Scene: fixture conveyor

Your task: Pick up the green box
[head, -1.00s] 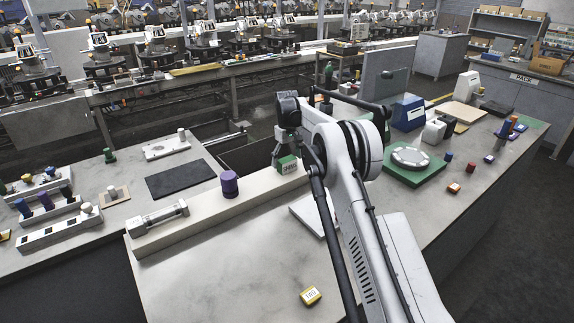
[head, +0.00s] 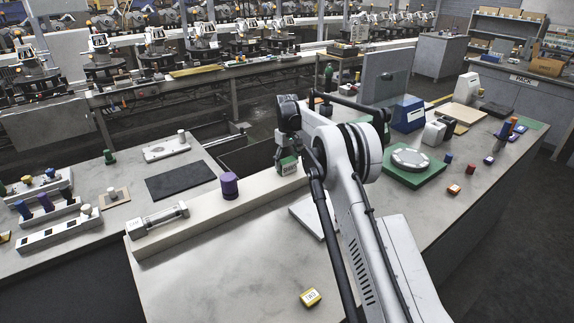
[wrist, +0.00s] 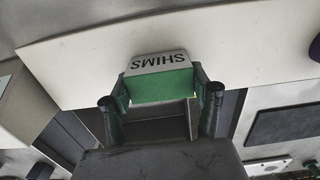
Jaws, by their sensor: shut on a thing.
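The green box (head: 287,166) has a pale top with a label. In the head view it is at the right end of the long pale raised block (head: 205,214), partly behind my arm. My gripper (head: 287,150) is directly above it and points down. In the wrist view the green box (wrist: 161,84) shows the word SHIMS, with one finger of my gripper (wrist: 160,100) on each side. The fingers are shut on the box. I cannot tell whether its underside touches the block.
A purple cylinder (head: 229,186) stands on the block, left of the box. A clear-tubed fixture (head: 160,219) sits at the block's left end. A dark open bin (head: 250,158) is behind the block.

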